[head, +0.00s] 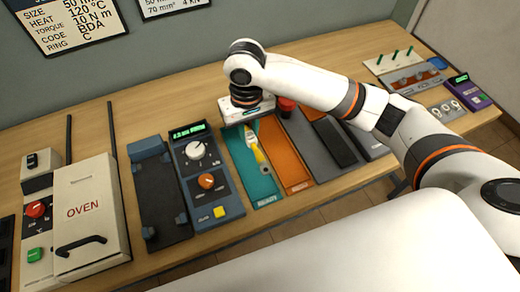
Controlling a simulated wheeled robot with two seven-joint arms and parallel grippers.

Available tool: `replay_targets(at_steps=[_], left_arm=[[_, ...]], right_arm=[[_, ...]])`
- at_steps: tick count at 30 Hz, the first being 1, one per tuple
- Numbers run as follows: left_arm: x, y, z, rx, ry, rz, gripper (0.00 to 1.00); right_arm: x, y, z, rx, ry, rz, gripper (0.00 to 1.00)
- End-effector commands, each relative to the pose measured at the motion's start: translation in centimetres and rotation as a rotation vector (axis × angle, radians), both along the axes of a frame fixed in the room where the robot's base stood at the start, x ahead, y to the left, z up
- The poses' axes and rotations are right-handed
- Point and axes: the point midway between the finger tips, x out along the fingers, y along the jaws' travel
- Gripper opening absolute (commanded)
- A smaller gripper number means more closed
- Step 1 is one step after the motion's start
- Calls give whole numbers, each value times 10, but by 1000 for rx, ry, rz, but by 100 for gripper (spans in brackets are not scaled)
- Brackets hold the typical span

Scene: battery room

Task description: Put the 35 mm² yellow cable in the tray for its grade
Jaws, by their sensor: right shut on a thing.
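The yellow cable (258,154) shows as a short yellow length over the teal tray (265,188). Its upper end runs up to my right gripper (251,122), which is shut on it above the far part of this tray. The gripper's body hides most of the fingertips. I cannot tell whether the cable touches the tray floor. An orange tray (297,184) lies just right of the teal one, and a grey tray (320,165) lies right of that. The tray labels are too small to read surely. My left gripper is not in view.
A blue unit with dials (206,185) stands left of the teal tray, with a dark clamp bed (161,195) beside it. An oven (88,215) is at the left. A rack with green pegs (395,62) and a purple meter (468,92) are at the right. Bare wood lies behind.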

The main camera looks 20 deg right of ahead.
Motion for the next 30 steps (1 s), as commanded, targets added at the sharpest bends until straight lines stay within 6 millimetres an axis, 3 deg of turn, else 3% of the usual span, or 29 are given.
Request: replay_targets(at_steps=[6, 18, 30], left_arm=[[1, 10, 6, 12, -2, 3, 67], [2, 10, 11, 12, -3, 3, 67], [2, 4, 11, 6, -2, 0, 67]], right_arm=[[-1, -1, -40, -3, 6, -2, 0], [-1, 0, -88, -2, 3, -1, 0], [-1, 0, -97, -1, 1, 0, 0]])
